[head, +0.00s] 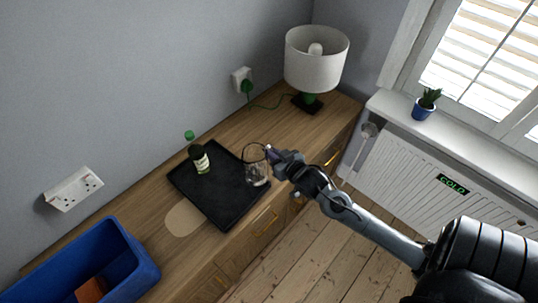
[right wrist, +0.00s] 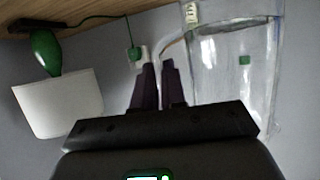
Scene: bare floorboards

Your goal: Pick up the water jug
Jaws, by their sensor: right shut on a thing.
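The water jug is clear glass. In the head view the jug (head: 257,174) is at the right edge of the black tray (head: 215,213); I cannot tell whether it touches the tray. My right gripper (head: 272,154) is at the jug's handle side, shut on its handle. In the right wrist view, which is upside down, the jug (right wrist: 235,75) fills the right side, and my right gripper's dark fingers (right wrist: 157,82) meet at its curved handle (right wrist: 170,50). My left gripper is not in view.
A green-capped bottle (head: 200,158) stands on the tray. A blue bin (head: 134,252) is at the lower left and a white-shaded lamp (head: 315,65) at the back right of the wooden cabinet (head: 262,124). A radiator (head: 420,175) is to the right.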

